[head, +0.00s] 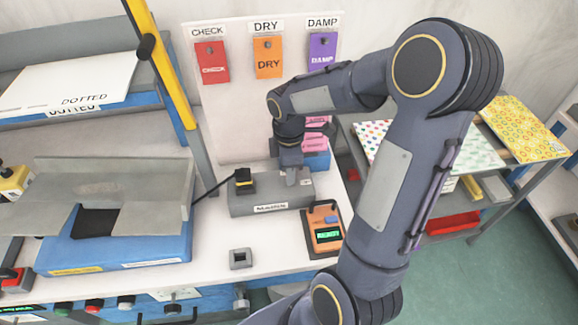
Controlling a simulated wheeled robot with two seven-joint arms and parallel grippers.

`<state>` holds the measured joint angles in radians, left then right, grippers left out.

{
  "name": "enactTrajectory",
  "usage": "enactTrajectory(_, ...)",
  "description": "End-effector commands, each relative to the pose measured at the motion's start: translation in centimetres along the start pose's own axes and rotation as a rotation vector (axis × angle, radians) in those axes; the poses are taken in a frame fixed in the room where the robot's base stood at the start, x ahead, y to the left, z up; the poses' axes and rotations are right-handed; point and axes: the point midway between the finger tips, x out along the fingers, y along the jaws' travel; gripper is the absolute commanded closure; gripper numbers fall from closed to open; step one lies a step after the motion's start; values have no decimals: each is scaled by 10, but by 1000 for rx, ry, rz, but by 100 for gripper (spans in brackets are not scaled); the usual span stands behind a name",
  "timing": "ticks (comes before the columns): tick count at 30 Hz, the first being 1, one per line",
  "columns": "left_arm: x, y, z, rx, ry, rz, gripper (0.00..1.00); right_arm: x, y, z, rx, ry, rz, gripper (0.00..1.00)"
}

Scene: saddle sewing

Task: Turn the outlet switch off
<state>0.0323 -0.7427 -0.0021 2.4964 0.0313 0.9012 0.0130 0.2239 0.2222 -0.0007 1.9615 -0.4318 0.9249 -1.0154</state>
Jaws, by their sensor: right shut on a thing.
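The outlet is a grey box (247,207) labelled MAINS, on the white table in the head view. A black plug with a yellow band (243,180) sits in its left part, with a black cable running left. My right gripper (293,180) points down onto the right part of the outlet's top. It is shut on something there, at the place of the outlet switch. The fingers hide the switch, so I cannot see which way it is set. My left gripper is not in view.
A small grey square block (240,258) stands nearer. A blue-based machine (120,248) is at left. CHECK, DRY and DAMP tags hang on the back board (225,120).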

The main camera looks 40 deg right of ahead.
Motion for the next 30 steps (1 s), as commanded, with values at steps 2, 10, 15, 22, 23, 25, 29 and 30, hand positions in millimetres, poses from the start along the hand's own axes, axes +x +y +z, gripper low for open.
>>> enactTrajectory(2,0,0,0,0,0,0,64,-2,1,0,-15,1,4,85)
enactTrajectory(10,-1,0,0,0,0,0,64,-2,1,0,-37,1,5,85)
enactTrajectory(15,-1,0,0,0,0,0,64,-2,1,0,-37,1,5,85)
enactTrajectory(22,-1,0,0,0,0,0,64,-1,1,0,-36,0,4,44)
enactTrajectory(23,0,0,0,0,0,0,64,-1,1,0,-36,0,4,40)
enactTrajectory(25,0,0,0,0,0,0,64,-1,1,0,-36,0,3,40)
enactTrajectory(29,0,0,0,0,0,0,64,0,1,0,-35,0,2,40)
enactTrajectory(30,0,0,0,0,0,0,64,-1,0,0,-35,0,2,40)
